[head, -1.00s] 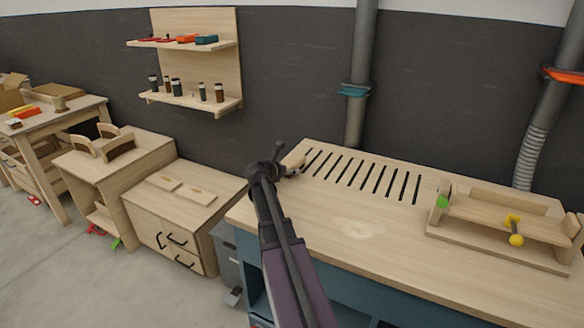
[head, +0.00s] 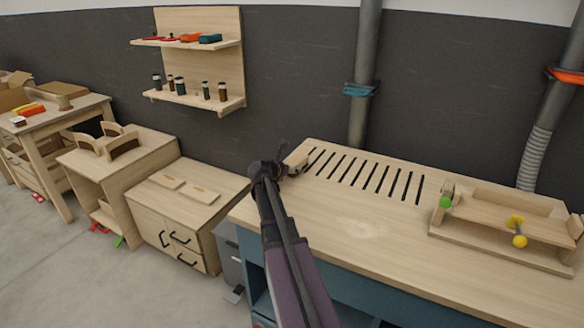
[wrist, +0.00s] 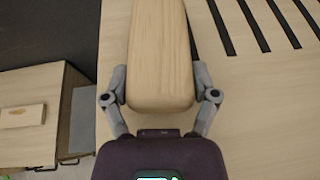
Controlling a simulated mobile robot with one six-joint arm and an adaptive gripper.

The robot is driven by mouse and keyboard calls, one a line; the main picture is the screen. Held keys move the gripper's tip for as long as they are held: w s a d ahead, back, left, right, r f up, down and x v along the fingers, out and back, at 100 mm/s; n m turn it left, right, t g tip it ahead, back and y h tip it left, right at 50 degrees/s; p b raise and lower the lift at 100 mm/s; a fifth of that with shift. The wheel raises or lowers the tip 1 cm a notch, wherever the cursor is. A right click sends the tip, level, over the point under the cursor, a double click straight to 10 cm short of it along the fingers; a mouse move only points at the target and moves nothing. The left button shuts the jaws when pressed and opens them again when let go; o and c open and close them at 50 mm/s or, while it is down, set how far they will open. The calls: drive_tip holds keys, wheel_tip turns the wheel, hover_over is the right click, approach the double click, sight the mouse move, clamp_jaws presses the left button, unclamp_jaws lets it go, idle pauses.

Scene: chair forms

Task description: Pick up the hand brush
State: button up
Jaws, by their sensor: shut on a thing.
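The hand brush (wrist: 160,60) shows in the wrist view as a pale wooden handle with a rounded near end; its far end runs out of the top of the picture. My gripper (wrist: 160,92) has one finger on each side of the handle and is shut on it. In the head view my gripper (head: 280,165) is at the left back corner of the slotted workbench (head: 350,225), by the end of the row of slots. There the arm and gripper hide most of the brush. I cannot tell whether the brush touches the bench top.
A wooden jig (head: 505,225) with a green and a yellow knob stands at the bench's right. A low drawer cabinet (head: 180,215) is left of the bench. A wall shelf (head: 200,60) holds small jars. Two pipes rise behind the bench, whose middle is clear.

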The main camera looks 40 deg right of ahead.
sight(291, 163)
drive_tip(key=shift+r, duration=0.15)
wheel_tip(291, 163, up, 4)
drive_tip(key=p, duration=0.3)
drive_tip(key=shift+f+p, duration=0.2)
drive_tip(key=shift+p, duration=0.2)
drive_tip(key=s, duration=1)
drive_tip(key=s+r+p, duration=0.1)
drive_tip(key=s, duration=0.5)
drive_tip(key=shift+d, duration=0.35)
drive_tip(key=shift+r, duration=0.15)
